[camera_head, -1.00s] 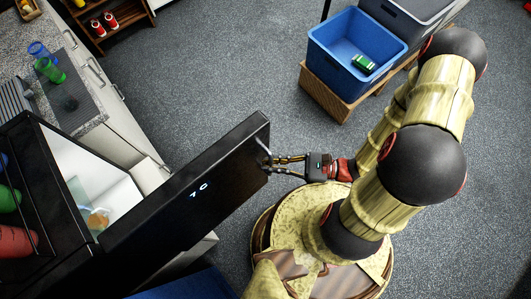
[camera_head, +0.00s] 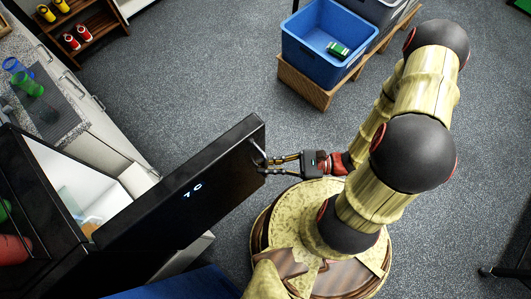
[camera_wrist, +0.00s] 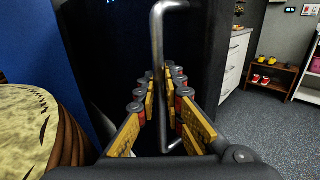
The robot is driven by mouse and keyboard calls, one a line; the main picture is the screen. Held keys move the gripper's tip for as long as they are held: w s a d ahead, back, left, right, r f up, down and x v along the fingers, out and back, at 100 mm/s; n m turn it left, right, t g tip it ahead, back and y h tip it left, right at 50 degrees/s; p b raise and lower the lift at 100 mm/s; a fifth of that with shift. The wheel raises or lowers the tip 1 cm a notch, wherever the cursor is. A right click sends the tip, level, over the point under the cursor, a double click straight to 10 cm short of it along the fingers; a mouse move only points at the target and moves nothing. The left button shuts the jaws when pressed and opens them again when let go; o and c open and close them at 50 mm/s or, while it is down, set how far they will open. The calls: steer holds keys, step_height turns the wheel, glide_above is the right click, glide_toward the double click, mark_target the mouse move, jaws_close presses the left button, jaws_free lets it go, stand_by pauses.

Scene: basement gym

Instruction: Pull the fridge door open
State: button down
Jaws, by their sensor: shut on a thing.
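The black fridge door (camera_head: 185,205) stands swung out from the fridge body, with a small lit display on its front. The lit white interior and dark shelves show behind it at the left in the head view. A grey metal bar handle (camera_wrist: 158,75) runs upright on the door in the wrist view. My gripper (camera_head: 264,164) is at the door's outer edge. It is shut on the handle, with its yellow-padded fingers (camera_wrist: 161,92) on either side of the bar. The exact contact between pads and bar is partly hidden.
A blue bin (camera_head: 325,45) stands on a wooden platform at the top. A shoe rack (camera_head: 80,25) is at the upper left. Open grey floor lies between.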

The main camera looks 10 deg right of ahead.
steer(key=c, duration=2)
jaws_free()
steer(key=shift+o, duration=0.2)
steer(key=shift+d, duration=0.1)
steer(key=s+d, duration=0.2)
steer(key=d, duration=0.9)
steer(key=shift+d, duration=0.35)
steer(key=shift+s, duration=0.1)
steer(key=w+r+n+t+h, duration=0.1)
steer(key=w+r+n+h, duration=0.2)
steer(key=r+n+h, duration=0.5)
steer(key=w+r+n+t+h+b, duration=0.1)
steer(key=w+r+n+h, duration=0.2)
steer(key=r+n+h, duration=0.6)
step_height(320, 180, up, 11)
steer(key=n, duration=0.3)
steer(key=shift+w+d+f+h+b, duration=0.2)
steer(key=shift+w+d+h+b, duration=0.1)
steer(key=shift+w+d, duration=0.05)
